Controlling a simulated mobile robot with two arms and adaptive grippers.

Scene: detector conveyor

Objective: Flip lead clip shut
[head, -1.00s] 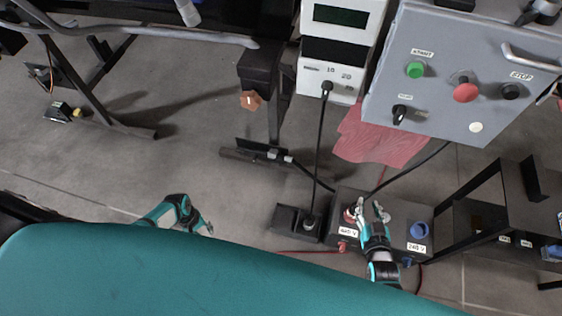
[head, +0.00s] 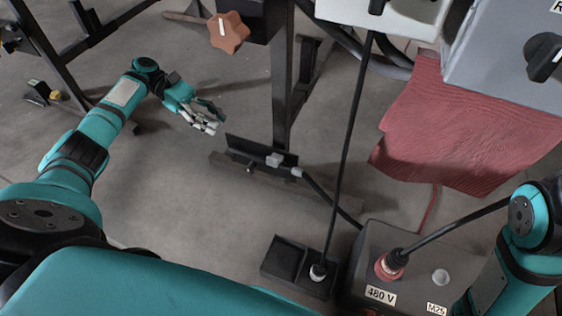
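A low dark clip-like fixture (head: 240,147) lies near the foot of the dark stand, with a raised dark flap along its back. I take it for the lead clip; it looks open, though its hinge is too small to make out. A black lead (head: 322,196) with a light grey end runs from it toward the box at the lower right. My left gripper (head: 217,122) is just up and left of the fixture, apart from it, its fingers spread and empty. My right arm shows at the right edge, but its gripper is out of view.
A dark box (head: 420,270) with a red connector (head: 391,265) stands at the lower right. A small black tray (head: 284,258) is beside it. An orange knob (head: 229,32) is above my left gripper. A red cloth (head: 465,125) hangs at the right. Floor around the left gripper is clear.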

